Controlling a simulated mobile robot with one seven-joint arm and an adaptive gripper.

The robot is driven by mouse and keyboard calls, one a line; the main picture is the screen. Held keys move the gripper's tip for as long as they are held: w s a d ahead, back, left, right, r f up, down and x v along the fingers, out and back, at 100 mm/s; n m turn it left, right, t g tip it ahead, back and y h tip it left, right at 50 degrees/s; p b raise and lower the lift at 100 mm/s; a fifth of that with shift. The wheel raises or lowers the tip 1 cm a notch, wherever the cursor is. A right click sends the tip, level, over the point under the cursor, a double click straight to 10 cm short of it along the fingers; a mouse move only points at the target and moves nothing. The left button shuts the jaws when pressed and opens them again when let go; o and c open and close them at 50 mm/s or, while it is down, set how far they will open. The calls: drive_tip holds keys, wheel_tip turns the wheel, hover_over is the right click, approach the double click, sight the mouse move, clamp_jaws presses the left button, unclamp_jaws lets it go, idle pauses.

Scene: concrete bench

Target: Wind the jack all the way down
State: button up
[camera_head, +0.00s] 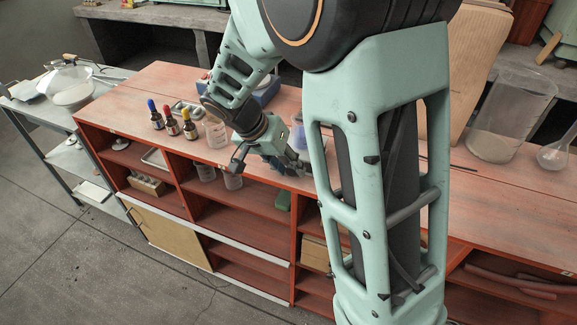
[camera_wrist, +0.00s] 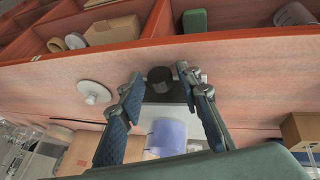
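The jack shows in the wrist view as a pale top plate (camera_wrist: 163,112) with a dark front and a round black knob (camera_wrist: 160,76) facing the bench's front edge. A blue-violet cylindrical vessel (camera_wrist: 168,137) appears to stand on the plate. My gripper (camera_wrist: 159,80) is open, its blue-padded fingers on either side of the knob with gaps visible. Whether a finger touches the jack is unclear. In the head view my gripper (camera_head: 266,166) is over the front edge of the bench. It hides most of the jack there; the blue vessel (camera_head: 298,134) shows partly behind it.
The red bench (camera_head: 140,90) has open shelves below. Dropper bottles (camera_head: 172,124) and a clear beaker (camera_head: 215,132) stand left of my gripper. A white disc-shaped object (camera_wrist: 94,92) is beside the fingers, and a brown box (camera_wrist: 300,130) is right. A large clear beaker (camera_head: 508,115) stands far right.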

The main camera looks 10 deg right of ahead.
drive_tip(key=shift+o, duration=0.4)
drive_tip(key=shift+r, duration=0.1)
drive_tip(key=v, duration=1.2)
drive_tip(key=s+d+m+t+y+p, duration=0.1)
drive_tip(key=s+d+t+y+p, duration=0.25)
drive_tip(key=p, duration=0.55)
drive_tip(key=shift+g, duration=0.35)
drive_tip(key=b+x, duration=0.2)
drive_tip(key=x, duration=0.2)
drive_tip(key=b+x, duration=0.2)
drive_tip(key=x, duration=0.2)
drive_tip(key=d+b+x, duration=0.1)
drive_tip(key=b+x, duration=0.2)
drive_tip(key=x, duration=0.1)
drive_tip(key=shift+w, duration=0.3)
clamp_jaws()
